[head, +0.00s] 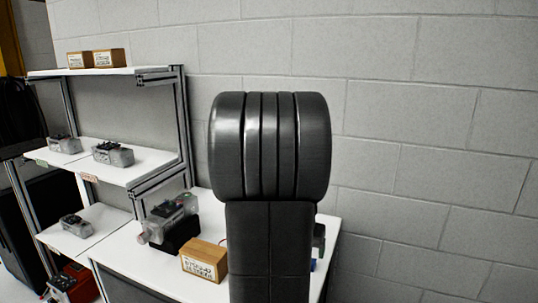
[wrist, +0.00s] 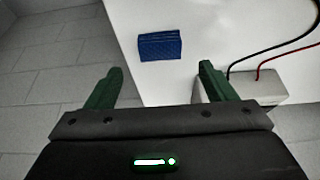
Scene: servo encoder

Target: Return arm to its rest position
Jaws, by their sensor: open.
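My arm (head: 268,150) stands folded upright in the middle of the head view and hides part of the white table. My gripper (wrist: 160,85) shows in the wrist view with its two green fingers spread apart and nothing between them. Beyond the fingertips, a blue box (wrist: 160,46) lies on the white table top (wrist: 210,20). The gripper itself is hidden behind the arm in the head view.
A shelf rack (head: 125,174) at left holds several grey servo units. A servo unit on a black stand (head: 172,222) and a cardboard box (head: 205,260) stand on the table (head: 135,262). A grey box (wrist: 240,88) with red and black cables is near the right finger. A block wall (head: 430,120) stands behind.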

